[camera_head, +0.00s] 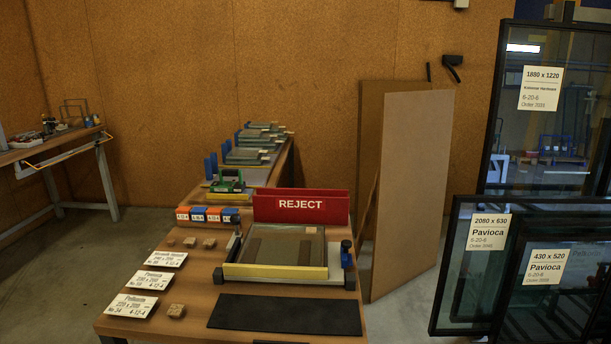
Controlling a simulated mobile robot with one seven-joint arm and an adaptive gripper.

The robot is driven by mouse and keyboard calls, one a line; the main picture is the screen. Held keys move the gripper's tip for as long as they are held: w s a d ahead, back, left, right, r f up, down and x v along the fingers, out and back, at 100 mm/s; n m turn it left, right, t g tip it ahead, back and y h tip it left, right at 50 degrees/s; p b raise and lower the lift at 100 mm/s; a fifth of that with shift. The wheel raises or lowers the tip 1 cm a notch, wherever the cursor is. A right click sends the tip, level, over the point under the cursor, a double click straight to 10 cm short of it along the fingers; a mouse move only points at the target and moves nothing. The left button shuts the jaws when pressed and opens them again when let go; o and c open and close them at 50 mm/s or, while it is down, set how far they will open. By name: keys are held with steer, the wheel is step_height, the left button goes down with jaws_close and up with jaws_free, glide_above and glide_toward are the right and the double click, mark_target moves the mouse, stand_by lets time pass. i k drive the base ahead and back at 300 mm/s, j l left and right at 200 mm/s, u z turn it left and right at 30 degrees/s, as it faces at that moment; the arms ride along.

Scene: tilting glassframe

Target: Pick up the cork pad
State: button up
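Small cork-coloured square pads lie on the wooden table. One larger pad (176,311) lies alone near the front, right of the lowest white label card. Three more, a left one (171,242), a middle one (189,242) and a right one (209,243), sit in a row further back. Another pale square pad (311,230) is at the far right corner of the glass frame (283,247) in the yellow-fronted fixture. I cannot tell which one is the task's pad. My gripper is not in view.
A black mat (286,314) lies at the table's front. A red REJECT bin (301,206) stands behind the fixture. White label cards (140,305) line the left edge, with orange and blue blocks (207,214) further back. Brown boards (413,190) and dark glass panes (545,280) stand to the right.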

mark_target(174, 311)
steer(key=i+j+u, duration=0.15)
steer(key=u, duration=0.2)
steer(key=i+j+u, duration=0.2)
steer(key=u, duration=0.15)
steer(key=i+j+u, duration=0.1)
steer(key=u, duration=0.25)
steer(key=i, duration=0.1)
